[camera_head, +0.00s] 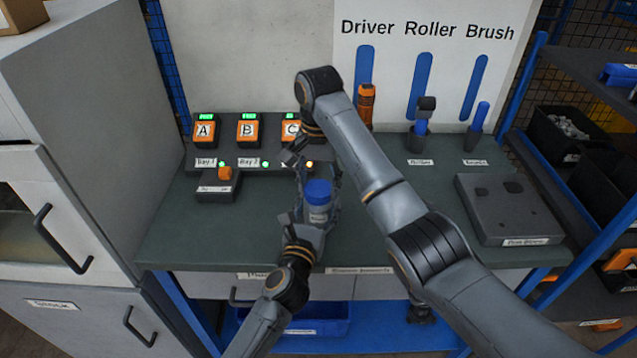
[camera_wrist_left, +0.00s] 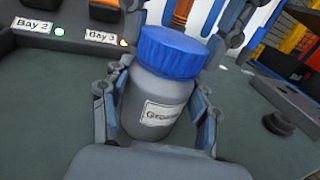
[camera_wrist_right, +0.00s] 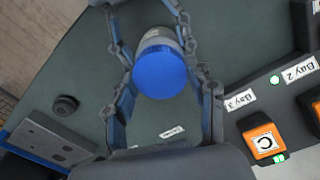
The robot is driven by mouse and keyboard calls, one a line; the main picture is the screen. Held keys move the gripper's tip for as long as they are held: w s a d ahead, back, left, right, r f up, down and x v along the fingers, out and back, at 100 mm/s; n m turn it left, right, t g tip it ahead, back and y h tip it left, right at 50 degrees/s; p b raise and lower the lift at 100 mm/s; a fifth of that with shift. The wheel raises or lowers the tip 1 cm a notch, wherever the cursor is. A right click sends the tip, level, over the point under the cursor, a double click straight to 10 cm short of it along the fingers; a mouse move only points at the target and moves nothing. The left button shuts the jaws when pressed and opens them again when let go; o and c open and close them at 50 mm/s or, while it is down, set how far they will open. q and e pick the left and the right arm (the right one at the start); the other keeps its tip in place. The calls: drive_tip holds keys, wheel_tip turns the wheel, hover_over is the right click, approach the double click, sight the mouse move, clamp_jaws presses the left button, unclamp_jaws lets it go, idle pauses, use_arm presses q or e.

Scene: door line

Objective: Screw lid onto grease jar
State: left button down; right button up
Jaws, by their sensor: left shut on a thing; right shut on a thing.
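The grease jar (camera_head: 319,214) is a grey jar with a white label, held upright above the front of the bench. My left gripper (camera_head: 312,218) is shut around its body, one finger on each side in the left wrist view (camera_wrist_left: 160,112). The blue lid (camera_head: 318,189) sits on the jar's mouth, in line with the body in the left wrist view (camera_wrist_left: 172,50). My right gripper (camera_wrist_right: 162,85) is shut on the lid from above, its fingers on either side of it. The threads are hidden, so how tight the lid is cannot be told.
Chargers with orange batteries A (camera_head: 205,133), B (camera_head: 248,132) and C (camera_head: 291,130) stand at the back. An orange driver (camera_head: 366,105), a roller (camera_head: 424,112) and a brush (camera_head: 480,115) stand right of them. A grey tray (camera_head: 512,225) lies right. The bench between is clear.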

drive_tip(key=o, duration=1.4)
drive_tip(key=shift+r, duration=0.1)
wheel_tip(320, 180, up, 12)
drive_tip(key=shift+f, duration=0.1)
use_arm(q)
drive_tip(key=shift+c, duration=1.4)
unclamp_jaws()
